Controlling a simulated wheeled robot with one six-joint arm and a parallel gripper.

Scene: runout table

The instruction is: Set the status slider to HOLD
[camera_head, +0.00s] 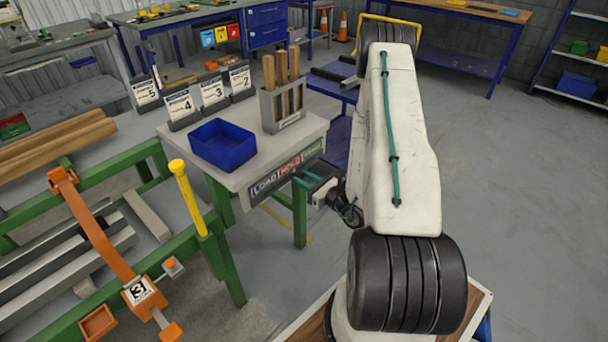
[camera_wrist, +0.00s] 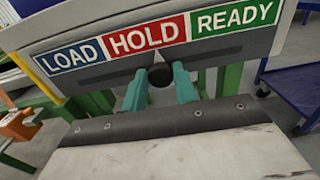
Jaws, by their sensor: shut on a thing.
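The status board (camera_wrist: 155,42) is on the front edge of the grey table and carries a blue LOAD panel, a red HOLD panel (camera_wrist: 146,36) and a green READY panel. It also shows in the head view (camera_head: 265,186). The slider's dark round knob (camera_wrist: 161,75) sits just below the HOLD panel. My gripper (camera_wrist: 160,82) has its teal fingers on either side of the knob and is shut on it. In the head view my gripper (camera_head: 302,182) reaches the board from the right, and the knob is too small to make out.
On the table (camera_head: 185,143) stand a blue bin (camera_head: 223,145), a holder with wooden-handled tools (camera_head: 283,105) and several numbered cards. A green frame with a yellow post (camera_head: 187,197) stands at left. A blue cart (camera_head: 338,92) is behind. Floor at right is clear.

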